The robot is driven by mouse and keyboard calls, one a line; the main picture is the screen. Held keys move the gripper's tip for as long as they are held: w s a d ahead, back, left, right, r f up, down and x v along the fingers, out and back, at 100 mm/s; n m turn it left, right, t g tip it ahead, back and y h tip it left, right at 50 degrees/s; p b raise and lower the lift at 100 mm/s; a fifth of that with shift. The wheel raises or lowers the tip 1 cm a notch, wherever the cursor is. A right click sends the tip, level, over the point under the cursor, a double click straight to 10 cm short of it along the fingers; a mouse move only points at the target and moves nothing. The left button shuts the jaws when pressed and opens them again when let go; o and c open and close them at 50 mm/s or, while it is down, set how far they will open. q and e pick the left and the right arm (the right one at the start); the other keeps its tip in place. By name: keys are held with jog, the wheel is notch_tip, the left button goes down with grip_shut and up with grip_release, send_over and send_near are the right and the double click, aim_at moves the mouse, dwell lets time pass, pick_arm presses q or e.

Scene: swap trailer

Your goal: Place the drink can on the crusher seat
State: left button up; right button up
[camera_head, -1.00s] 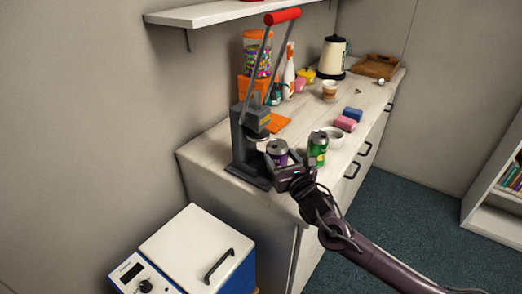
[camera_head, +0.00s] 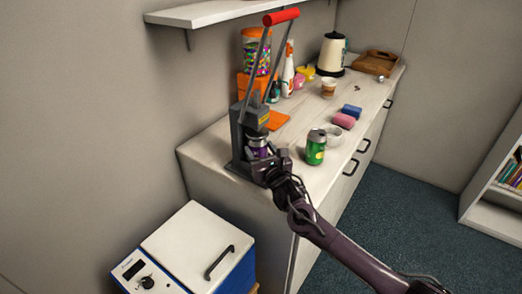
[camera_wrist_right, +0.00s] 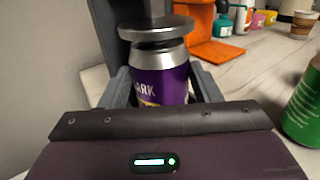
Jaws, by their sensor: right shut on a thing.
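The purple drink can (camera_wrist_right: 160,80) stands upright between the fingers of my right gripper (camera_head: 263,160), which is shut on it. In the head view the can (camera_head: 260,153) is mostly hidden by the gripper and the crusher. The grey can crusher (camera_head: 240,138) stands at the near left end of the counter with its red-handled lever (camera_head: 281,16) raised. In the right wrist view the round metal press plate (camera_wrist_right: 156,28) is just above the can's top. The seat under the can is hidden, so I cannot tell whether the can touches it. My left gripper is not in view.
Pink and blue blocks (camera_head: 344,120) lie behind. A candy dispenser (camera_head: 256,62) and spray bottle (camera_head: 288,70) stand near the wall. A shelf (camera_head: 215,12) hangs above.

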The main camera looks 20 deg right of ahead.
jog(key=o, duration=1.3)
jog(key=shift+r, duration=0.15)
jog(key=shift+s, duration=0.25)
jog(key=s, duration=0.4)
jog(key=s+b, duration=0.1)
jog(key=s, duration=0.2)
jog(key=s+d, duration=0.1)
jog(key=s, duration=0.3)
jog(key=shift+s, duration=0.3)
